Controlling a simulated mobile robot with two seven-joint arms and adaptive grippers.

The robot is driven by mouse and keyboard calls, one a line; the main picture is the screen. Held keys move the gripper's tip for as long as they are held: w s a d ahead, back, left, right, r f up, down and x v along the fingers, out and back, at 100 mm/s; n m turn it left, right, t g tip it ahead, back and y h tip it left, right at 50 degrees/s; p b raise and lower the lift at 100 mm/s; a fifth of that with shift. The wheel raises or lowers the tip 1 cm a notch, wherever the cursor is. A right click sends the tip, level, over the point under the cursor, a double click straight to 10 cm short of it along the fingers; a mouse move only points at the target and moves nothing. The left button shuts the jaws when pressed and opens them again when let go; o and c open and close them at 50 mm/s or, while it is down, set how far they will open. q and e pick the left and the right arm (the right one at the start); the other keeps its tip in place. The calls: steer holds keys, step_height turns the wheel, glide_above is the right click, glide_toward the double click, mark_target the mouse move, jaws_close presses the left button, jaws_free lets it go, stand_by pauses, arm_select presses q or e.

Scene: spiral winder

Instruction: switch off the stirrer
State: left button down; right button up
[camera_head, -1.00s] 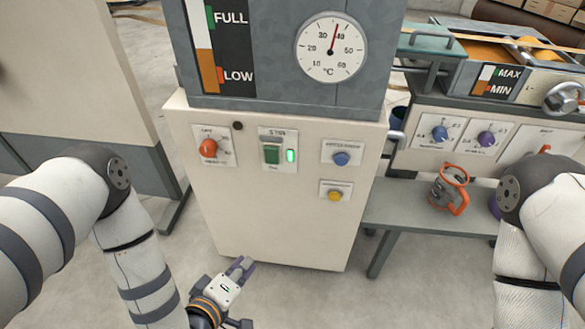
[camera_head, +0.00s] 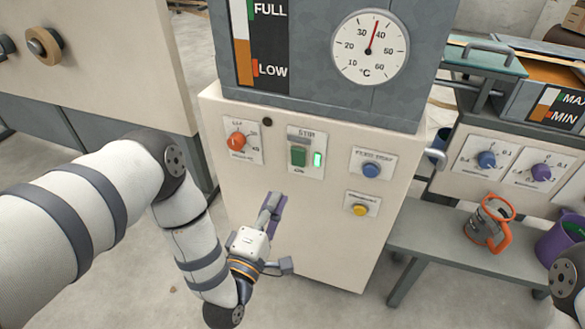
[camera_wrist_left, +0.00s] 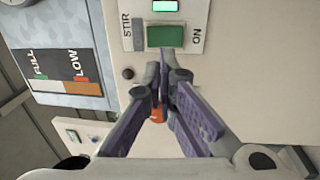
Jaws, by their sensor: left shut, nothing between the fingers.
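The stirrer switch (camera_head: 299,156) is a green rocker on a white plate marked STIR above and ON below, on the front of the cream cabinet. A green lamp (camera_head: 318,160) beside it is lit. My left gripper (camera_head: 274,203) is shut and empty, in front of the cabinet below the switch, fingers pointing up toward it. In the left wrist view, the fingertips (camera_wrist_left: 163,72) are close to the switch (camera_wrist_left: 165,36) but appear apart from it; the lamp (camera_wrist_left: 165,6) shows lit at the top edge. My right gripper is out of view.
An orange-red knob (camera_head: 237,140) is left of the switch; a blue knob (camera_head: 371,170) and a yellow button (camera_head: 360,210) are to its right. A temperature dial (camera_head: 371,47) sits above. A bench (camera_head: 440,246) at right holds an orange-handled jug (camera_head: 486,224).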

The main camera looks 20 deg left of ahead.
mark_target(296, 155)
arm_select(q)
steer(key=w, duration=0.3)
steer(key=w+r, duration=0.1)
steer(key=w, duration=0.6)
steer(key=shift+w+d+r, duration=0.1)
steer(key=shift+d+r, duration=0.05)
steer(key=shift+r, duration=0.1)
steer(key=shift+w, duration=0.15)
steer(key=shift+w+r+b, duration=0.15)
steer(key=shift+w+b, duration=0.1)
steer(key=shift+b, duration=0.05)
steer(key=shift+r, duration=0.1)
